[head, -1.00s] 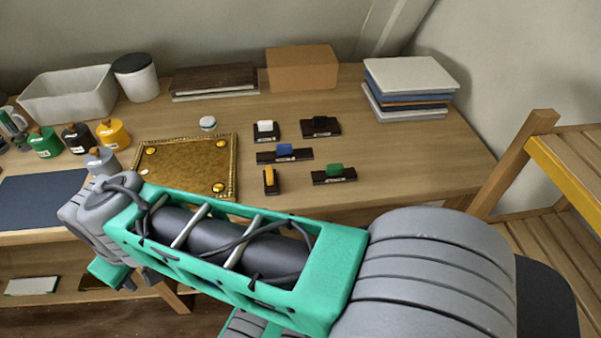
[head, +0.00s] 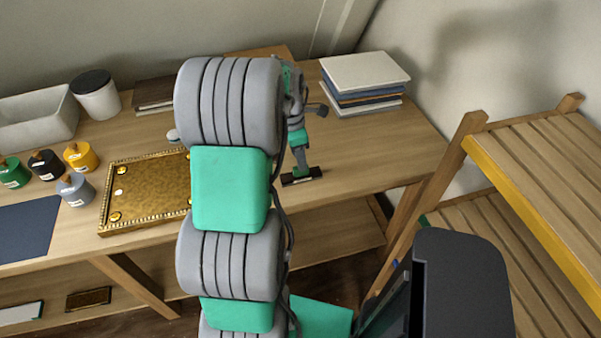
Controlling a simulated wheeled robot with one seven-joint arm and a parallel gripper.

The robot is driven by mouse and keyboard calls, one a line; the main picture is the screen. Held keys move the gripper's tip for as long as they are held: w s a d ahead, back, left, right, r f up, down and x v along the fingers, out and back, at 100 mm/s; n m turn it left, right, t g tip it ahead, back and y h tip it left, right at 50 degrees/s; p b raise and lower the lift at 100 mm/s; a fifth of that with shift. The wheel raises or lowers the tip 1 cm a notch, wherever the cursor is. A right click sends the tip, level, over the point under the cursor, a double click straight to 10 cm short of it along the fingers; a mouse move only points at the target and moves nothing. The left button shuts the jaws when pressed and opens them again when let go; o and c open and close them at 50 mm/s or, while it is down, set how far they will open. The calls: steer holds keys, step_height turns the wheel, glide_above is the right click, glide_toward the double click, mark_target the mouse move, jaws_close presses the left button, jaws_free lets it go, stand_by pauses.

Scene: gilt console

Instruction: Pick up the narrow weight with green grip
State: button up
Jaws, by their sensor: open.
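The weight with the green grip (head: 303,177) stands on the wooden console top, just right of my arm. Only its long dark base with a pale label shows clearly; its green grip is hidden by my gripper. My gripper (head: 301,168) points down right over the middle of this weight, with its tips at or very close to the grip. It is open. Whether the fingers straddle the grip or touch it cannot be told at this size. The other weights are hidden behind my arm.
A gilt tray (head: 148,187) lies left of my arm. Books (head: 364,82) are stacked at the back right. Several small coloured pots, including a yellow one (head: 78,156), stand at left. The console top right of the weight is clear. A slatted wooden rack (head: 545,165) stands at right.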

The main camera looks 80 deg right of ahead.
mark_target(295, 177)
steer(key=f, duration=0.3)
steer(key=f+p, duration=0.1)
steer(key=f, duration=0.1)
steer(key=shift+s, duration=0.35)
steer(key=shift+r, duration=0.1)
jaws_close()
